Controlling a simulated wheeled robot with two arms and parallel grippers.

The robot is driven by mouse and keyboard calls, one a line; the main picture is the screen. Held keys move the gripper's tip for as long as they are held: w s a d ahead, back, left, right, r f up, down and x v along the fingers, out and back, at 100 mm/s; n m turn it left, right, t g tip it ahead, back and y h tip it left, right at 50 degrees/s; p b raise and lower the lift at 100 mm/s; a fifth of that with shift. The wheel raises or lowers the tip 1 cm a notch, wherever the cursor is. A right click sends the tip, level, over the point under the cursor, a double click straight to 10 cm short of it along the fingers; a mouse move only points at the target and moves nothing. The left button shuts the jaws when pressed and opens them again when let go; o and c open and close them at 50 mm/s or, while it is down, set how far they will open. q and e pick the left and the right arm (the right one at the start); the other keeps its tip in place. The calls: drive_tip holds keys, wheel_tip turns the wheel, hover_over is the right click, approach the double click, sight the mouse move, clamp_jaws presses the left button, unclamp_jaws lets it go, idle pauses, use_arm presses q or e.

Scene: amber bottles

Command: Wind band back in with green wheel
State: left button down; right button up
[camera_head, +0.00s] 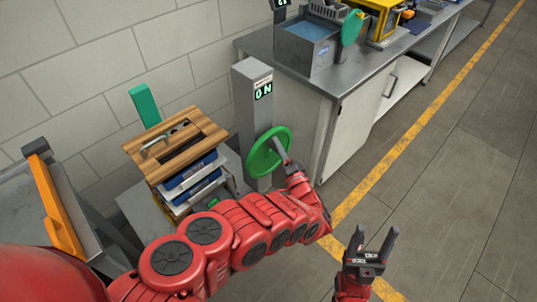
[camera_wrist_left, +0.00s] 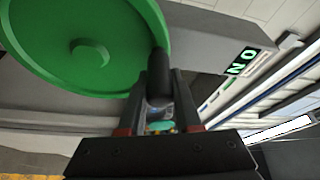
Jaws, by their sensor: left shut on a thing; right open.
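The green wheel (camera_head: 262,158) is mounted on the side of a grey post (camera_head: 247,108) whose small display reads "ON". The wheel also shows large in the left wrist view (camera_wrist_left: 75,45), with a dark handle (camera_wrist_left: 159,75) at its rim. My left gripper (camera_head: 284,158) is at the wheel's right rim. In the left wrist view my left gripper (camera_wrist_left: 160,98) is shut on the dark handle. My right gripper (camera_head: 371,246) is open and empty above the floor at the lower right. I cannot make out the band in either view.
A wooden-topped stack (camera_head: 185,143) with blue trays stands left of the post. A metal bench (camera_head: 345,75) with a blue-filled basin (camera_head: 303,47) stands behind to the right. An orange bar (camera_head: 57,215) is at far left. The floor right of the yellow line (camera_head: 395,158) is clear.

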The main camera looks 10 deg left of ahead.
use_arm(q)
drive_tip(key=shift+w+d+b, duration=0.45)
drive_tip(key=shift+w+b, duration=0.05)
drive_tip(key=shift+b, duration=0.1)
idle(0.6)
drive_tip(key=c, duration=1)
unclamp_jaws()
drive_tip(key=o, duration=0.4)
drive_tip(key=shift+w, duration=0.1)
